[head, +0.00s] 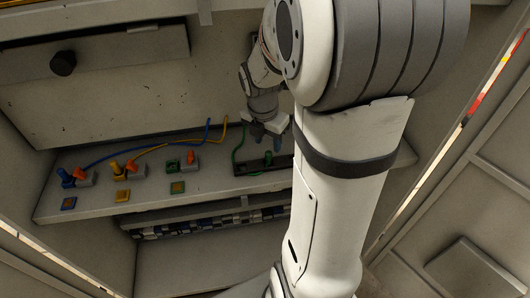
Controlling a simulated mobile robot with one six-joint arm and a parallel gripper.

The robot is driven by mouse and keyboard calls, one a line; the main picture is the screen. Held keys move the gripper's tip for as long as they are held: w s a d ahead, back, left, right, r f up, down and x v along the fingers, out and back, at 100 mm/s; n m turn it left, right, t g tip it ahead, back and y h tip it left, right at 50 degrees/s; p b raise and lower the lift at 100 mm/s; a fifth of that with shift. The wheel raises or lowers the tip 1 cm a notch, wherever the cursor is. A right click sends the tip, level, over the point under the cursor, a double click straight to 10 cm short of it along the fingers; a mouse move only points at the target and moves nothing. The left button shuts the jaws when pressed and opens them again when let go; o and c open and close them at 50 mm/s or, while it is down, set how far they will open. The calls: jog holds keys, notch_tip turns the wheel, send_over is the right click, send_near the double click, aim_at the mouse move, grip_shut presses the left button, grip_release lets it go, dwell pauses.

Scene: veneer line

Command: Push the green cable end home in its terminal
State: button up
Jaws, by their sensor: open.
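The green cable end (268,158) stands upright over a dark strip on the shelf, right of the terminals. The green cable (237,155) curves on the shelf to its left. My gripper (267,139) is open, fingers pointing down, just above the green cable end; I cannot tell whether they touch it. The green terminal (172,167) is on the shelf further left, with a grey and red part (190,160) beside it and a green square (177,187) in front. No cable shows in the green terminal.
A blue terminal (67,183) and a yellow terminal (115,169) stand left of the green one, with a blue cable (150,151) and a yellow cable (178,141) running back from them. The dark strip (243,168) lies on the shelf (217,178). A back panel rises behind.

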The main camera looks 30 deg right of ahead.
aim_at(269, 152)
jog(key=f, duration=0.6)
jog(key=shift+w+d+f, duration=0.25)
jog(key=shift+d, duration=0.1)
grip_shut()
